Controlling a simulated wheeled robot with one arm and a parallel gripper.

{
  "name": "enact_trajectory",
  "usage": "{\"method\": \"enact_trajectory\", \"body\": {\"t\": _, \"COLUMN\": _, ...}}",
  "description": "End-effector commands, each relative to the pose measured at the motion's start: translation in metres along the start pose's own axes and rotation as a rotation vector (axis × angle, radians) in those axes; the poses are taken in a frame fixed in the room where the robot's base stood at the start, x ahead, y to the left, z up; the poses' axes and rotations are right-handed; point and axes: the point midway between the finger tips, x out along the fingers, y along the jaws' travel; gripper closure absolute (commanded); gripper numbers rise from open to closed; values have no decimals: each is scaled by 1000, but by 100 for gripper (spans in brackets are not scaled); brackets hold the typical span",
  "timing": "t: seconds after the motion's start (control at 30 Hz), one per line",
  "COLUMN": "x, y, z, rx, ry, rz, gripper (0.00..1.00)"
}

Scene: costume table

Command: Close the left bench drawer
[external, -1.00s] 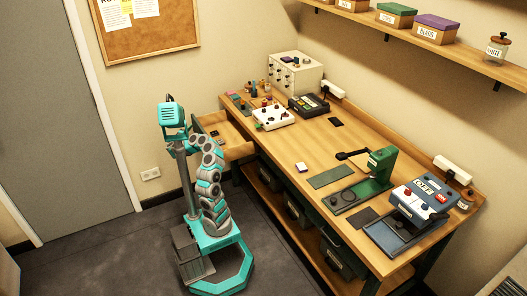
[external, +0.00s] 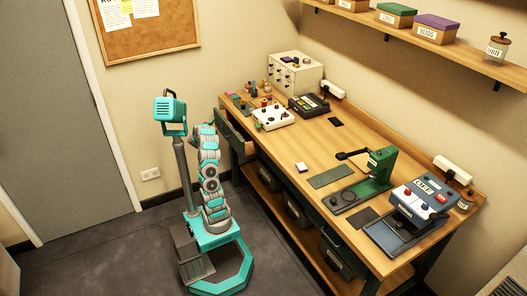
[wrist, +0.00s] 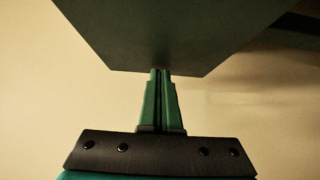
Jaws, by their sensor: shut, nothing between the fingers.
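The left bench drawer (external: 238,143) is at the near left end of the workbench, its dark front close to the bench body. I cannot tell from the external view whether it is fully flush. In the wrist view my gripper (wrist: 160,73) is shut and empty, its green fingers side by side. The fingertips meet the lower edge of a dark panel (wrist: 165,35), which looks like the drawer front; I cannot tell whether they touch it. In the external view my gripper is not clearly seen behind my arm.
The workbench (external: 270,150) carries a white control box (external: 273,117), a dark device (external: 309,104) and a green press (external: 375,175). Dark bins stand on its lower shelf. The grey floor (external: 110,255) left of my base is clear.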

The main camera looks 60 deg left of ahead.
Motion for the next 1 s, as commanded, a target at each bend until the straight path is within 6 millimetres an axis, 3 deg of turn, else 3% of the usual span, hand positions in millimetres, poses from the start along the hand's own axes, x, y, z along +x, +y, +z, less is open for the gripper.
{"method": "enact_trajectory", "body": {"t": 0.1, "x": 20, "y": 0, "z": 22, "rx": -6, "ry": -6, "rz": 1, "gripper": 100}}
{"method": "enact_trajectory", "body": {"t": 0.4, "x": 54, "y": -1, "z": 56, "rx": -4, "ry": -3, "rz": 0, "gripper": 100}}
{"method": "enact_trajectory", "body": {"t": 1.0, "x": 73, "y": 0, "z": 75, "rx": 1, "ry": -7, "rz": 2, "gripper": 100}}
